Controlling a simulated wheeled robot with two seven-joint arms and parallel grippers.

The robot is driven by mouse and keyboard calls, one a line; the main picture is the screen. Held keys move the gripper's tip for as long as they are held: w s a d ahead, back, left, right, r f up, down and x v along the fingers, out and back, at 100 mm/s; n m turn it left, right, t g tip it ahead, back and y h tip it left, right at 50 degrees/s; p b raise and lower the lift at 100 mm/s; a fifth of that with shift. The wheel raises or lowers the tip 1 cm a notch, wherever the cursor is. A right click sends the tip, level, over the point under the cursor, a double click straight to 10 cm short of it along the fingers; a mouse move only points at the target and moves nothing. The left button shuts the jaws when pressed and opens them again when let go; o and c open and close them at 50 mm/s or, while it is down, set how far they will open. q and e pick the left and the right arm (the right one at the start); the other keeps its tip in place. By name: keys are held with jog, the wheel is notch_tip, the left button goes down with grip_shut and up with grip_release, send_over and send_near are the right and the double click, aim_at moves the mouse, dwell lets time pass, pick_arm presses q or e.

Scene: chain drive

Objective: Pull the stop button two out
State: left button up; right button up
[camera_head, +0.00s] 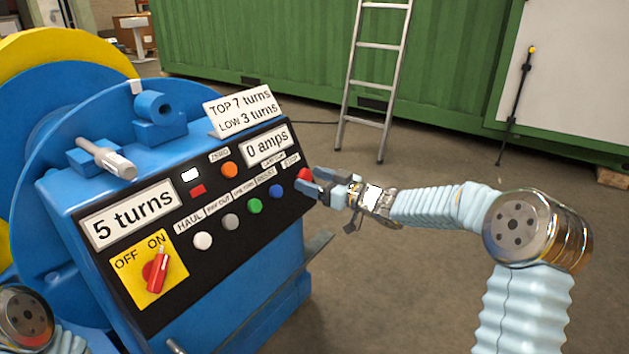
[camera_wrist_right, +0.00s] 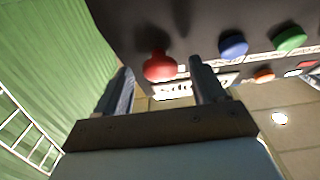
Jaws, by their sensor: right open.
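The red stop button (camera_head: 305,175) is at the right end of the button row on the black control panel (camera_head: 215,245). In the right wrist view the red button (camera_wrist_right: 160,66) is a mushroom knob between the two fingers, near their tips. My right gripper (camera_head: 314,186) is open at the button, its fingers on either side of it. In the head view the fingers partly hide the button; I cannot tell whether they touch it.
Blue (camera_head: 277,191), green (camera_head: 254,206), grey (camera_head: 230,221) and white (camera_head: 203,240) buttons sit left of the stop button. A red rotary switch (camera_head: 156,270) is on a yellow plate. A ladder (camera_head: 377,75) leans on the green container (camera_head: 300,45). Open floor lies right of the panel.

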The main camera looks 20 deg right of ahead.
jog(key=v, duration=1.3)
jog(key=shift+s+d, duration=0.25)
jog(key=shift+s, duration=0.05)
jog(key=s+a+f+m+g+h, duration=0.1)
jog(key=a+f+m+h, duration=0.2)
jog(key=f, duration=0.7)
jog(key=s+a+f+m+g+h, duration=0.1)
jog(key=a+f+m+g, duration=0.2)
jog(key=f, duration=0.6)
jog(key=s+a+f+m+h, duration=0.2)
jog(key=a+f, duration=0.3)
jog(key=f, duration=0.5)
jog(key=s+a+f+g, duration=0.3)
jog(key=s+f, duration=0.4)
jog(key=s, duration=0.4)
jog(key=s+a+f+m+g+h, duration=0.1)
jog(key=s+a+f+g, duration=0.3)
jog(key=s, duration=0.7)
notch_tip(320, 180, down, 3)
jog(key=shift+g, duration=1.2)
